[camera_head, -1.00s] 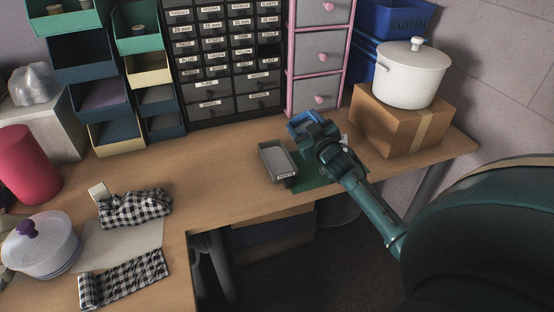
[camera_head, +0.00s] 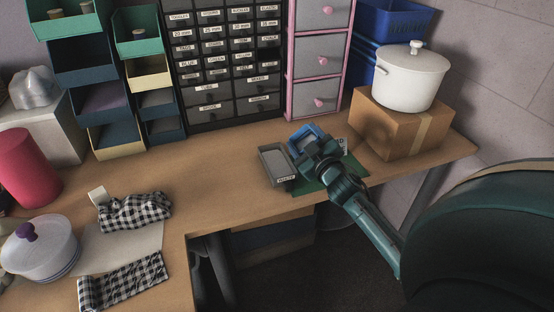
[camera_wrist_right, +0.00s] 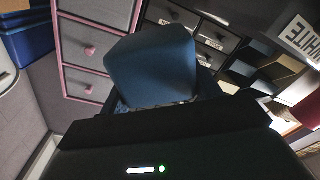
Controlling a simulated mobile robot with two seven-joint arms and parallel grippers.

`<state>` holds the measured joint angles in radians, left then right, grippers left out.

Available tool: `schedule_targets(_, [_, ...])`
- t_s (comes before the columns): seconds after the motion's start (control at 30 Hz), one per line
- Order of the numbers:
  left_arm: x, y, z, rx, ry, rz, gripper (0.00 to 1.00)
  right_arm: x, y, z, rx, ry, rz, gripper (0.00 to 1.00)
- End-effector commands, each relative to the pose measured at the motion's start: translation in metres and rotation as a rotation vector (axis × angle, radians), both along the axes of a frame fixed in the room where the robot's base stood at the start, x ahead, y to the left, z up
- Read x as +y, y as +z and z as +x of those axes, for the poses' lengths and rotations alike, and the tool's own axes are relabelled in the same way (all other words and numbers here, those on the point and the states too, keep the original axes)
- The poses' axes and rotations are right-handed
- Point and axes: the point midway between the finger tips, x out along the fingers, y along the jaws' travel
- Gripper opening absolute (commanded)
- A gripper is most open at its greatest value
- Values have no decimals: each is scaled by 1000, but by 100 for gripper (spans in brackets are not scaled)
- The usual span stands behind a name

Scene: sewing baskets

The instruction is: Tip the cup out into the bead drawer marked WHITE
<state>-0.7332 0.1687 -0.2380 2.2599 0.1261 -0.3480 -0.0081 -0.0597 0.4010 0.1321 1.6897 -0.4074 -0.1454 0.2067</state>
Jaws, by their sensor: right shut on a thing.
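The blue cup (camera_head: 304,134) is in my right gripper (camera_head: 314,144), above the right side of the bead drawer. The cup also shows in the right wrist view (camera_wrist_right: 152,66), where its closed blue side faces the camera and its contents are hidden. The bead drawer (camera_head: 266,166) is a shallow grey open tray on the table, with a WHITE label on its front end. That label (camera_wrist_right: 299,45) shows tilted at the right of the wrist view. The drawer looks empty where its inside shows. My left gripper is not in view.
A green mat (camera_head: 318,188) lies under the drawer's right side. A cardboard box (camera_head: 395,128) bearing a white pot (camera_head: 410,80) stands at right. Labelled dark drawers (camera_head: 228,60) and a pink-framed drawer unit (camera_head: 320,60) stand behind.

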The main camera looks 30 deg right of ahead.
Motion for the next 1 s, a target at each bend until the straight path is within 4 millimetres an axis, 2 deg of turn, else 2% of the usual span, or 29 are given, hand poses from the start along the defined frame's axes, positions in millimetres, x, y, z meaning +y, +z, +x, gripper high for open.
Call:
schedule_targets(0.47, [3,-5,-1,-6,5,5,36,6,0,1,11,0,-64,40])
schedule_targets(1.0, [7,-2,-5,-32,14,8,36,10,-5,2,23,0,-135,40])
